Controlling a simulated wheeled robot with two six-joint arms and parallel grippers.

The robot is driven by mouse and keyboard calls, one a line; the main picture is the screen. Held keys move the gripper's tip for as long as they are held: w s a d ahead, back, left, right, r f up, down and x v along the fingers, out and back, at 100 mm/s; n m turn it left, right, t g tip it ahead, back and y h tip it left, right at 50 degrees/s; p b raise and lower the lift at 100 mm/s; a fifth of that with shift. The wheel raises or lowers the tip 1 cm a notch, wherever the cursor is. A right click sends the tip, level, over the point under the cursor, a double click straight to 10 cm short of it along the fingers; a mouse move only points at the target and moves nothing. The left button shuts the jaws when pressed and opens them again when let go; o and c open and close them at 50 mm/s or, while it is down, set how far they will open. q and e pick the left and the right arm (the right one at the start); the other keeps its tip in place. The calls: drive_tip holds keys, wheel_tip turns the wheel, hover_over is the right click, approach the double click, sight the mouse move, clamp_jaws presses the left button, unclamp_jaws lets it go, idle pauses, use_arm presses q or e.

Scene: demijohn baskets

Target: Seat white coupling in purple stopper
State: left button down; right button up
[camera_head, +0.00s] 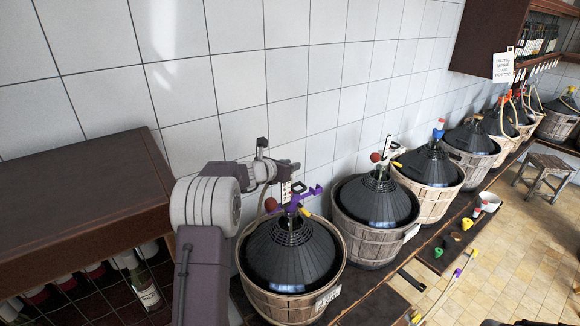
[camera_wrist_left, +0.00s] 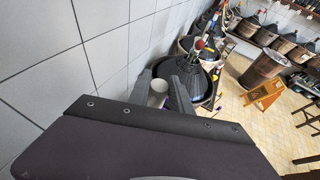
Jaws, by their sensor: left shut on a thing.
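My left gripper (camera_head: 291,176) reaches in from the left over the nearest demijohn. In the left wrist view, its two grey fingers (camera_wrist_left: 163,90) are shut on a pale, round piece that looks like the white coupling (camera_wrist_left: 158,87). The purple stopper (camera_head: 306,199) shows at the neck of the nearest black demijohn (camera_head: 290,255), just below and right of the gripper. From the head the coupling is not clear, and I cannot tell whether it touches the stopper. My right gripper is not in view.
A red ball (camera_head: 271,204) sits beside the nearest neck. More basketed demijohns (camera_head: 375,205) stand in a row along the tiled wall. A brown cabinet (camera_head: 85,200) with bottles is at left. A stool (camera_head: 545,170) stands on the open floor at right.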

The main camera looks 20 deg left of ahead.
use_arm(q)
drive_tip(key=shift+f+b, duration=0.35)
idle(0.3)
drive_tip(key=shift+r+p, duration=0.3)
drive_tip(key=shift+r, duration=0.15)
idle(0.3)
drive_tip(key=shift+r+p, duration=2.6)
drive_tip(key=shift+r, duration=0.4)
drive_tip(key=shift+f, duration=0.15)
